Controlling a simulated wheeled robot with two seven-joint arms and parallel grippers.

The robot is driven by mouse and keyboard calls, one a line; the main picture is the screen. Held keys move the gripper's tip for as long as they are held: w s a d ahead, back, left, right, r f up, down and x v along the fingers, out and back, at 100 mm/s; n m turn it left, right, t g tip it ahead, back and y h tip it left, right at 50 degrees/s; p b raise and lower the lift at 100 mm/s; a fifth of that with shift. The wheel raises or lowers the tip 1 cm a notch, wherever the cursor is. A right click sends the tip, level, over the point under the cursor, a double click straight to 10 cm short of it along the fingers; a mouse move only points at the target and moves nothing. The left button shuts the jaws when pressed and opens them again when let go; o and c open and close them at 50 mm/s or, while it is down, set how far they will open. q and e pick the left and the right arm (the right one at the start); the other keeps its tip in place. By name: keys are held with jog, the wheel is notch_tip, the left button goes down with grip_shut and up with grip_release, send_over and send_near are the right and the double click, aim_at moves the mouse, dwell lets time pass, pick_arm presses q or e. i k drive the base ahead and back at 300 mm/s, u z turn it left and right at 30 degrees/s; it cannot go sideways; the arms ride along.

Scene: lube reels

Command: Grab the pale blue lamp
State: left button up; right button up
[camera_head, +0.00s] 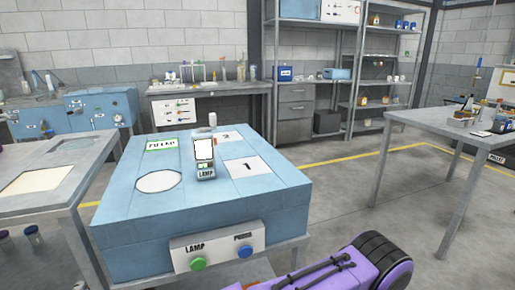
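A small upright pale device (205,154) stands on top of the blue bench box, near its middle. It has a bright white face, a small green mark below it, and the word LAMP on its base. A rounded light-coloured knob (212,119) shows just behind its top. I cannot tell whether its body is pale blue or grey. No other pale blue lamp stands out.
The blue box (120,232) bears a white circle, numbered white squares and a green-edged label. Its front panel (218,245) has a green LAMP button (197,264) and a blue button (245,251). Grey tables stand left (80,180) and right (420,119). Floor is clear between box and right table.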

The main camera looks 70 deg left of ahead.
aim_at(203, 146)
jog(key=i, duration=0.75)
jog(key=u, duration=2.95)
